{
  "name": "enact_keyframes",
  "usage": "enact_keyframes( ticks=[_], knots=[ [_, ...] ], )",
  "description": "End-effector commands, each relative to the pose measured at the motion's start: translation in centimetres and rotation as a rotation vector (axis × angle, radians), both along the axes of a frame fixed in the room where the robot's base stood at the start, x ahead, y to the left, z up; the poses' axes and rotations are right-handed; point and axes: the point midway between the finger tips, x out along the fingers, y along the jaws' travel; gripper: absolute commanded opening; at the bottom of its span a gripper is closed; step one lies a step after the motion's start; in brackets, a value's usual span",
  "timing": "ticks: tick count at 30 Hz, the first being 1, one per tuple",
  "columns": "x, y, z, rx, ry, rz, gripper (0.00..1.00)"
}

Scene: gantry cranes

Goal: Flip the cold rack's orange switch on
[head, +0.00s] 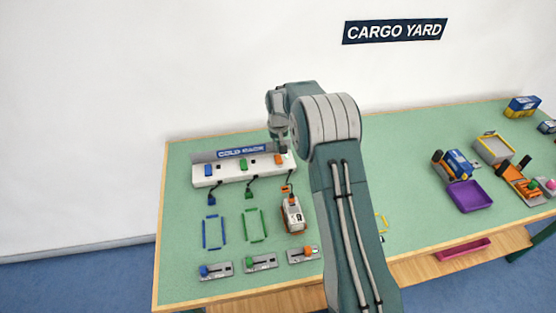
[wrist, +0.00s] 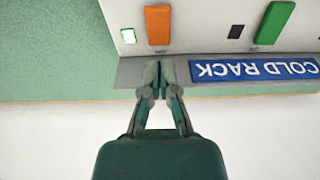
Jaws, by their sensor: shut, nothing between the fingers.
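The white cold rack (head: 225,173) stands at the back of the green table. It carries a blue, a green and an orange block (head: 278,160); the orange block also shows in the wrist view (wrist: 157,25). A small patch beside it (wrist: 128,36) looks bright white-green. Three slide switches sit at the table's front. The orange switch (head: 303,255) has its knob right of centre, while the blue and green knobs sit towards the left. My gripper (wrist: 160,75) is shut and empty, over the rack's back edge beside the orange block, away from the front switches.
A white-and-orange container (head: 292,214) stands between the rack and the orange switch, with an orange plug and cable (head: 286,188) behind it. Blue and green outlines (head: 213,232) are empty. A purple tray (head: 470,196) and crane parts lie at right.

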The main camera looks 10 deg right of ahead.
Motion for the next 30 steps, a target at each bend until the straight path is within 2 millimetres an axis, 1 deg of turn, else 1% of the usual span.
enact_keyframes(
  ticks=[1,13,30],
  knots=[
    [0.0,0.0,0.4,0.0,-0.002,0.0,0.0],
    [0.0,0.0,3.1,0.0,-0.002,0.0,0.0],
    [0.0,0.0,3.6,0.0,-0.002,0.0,0.0]
  ],
)
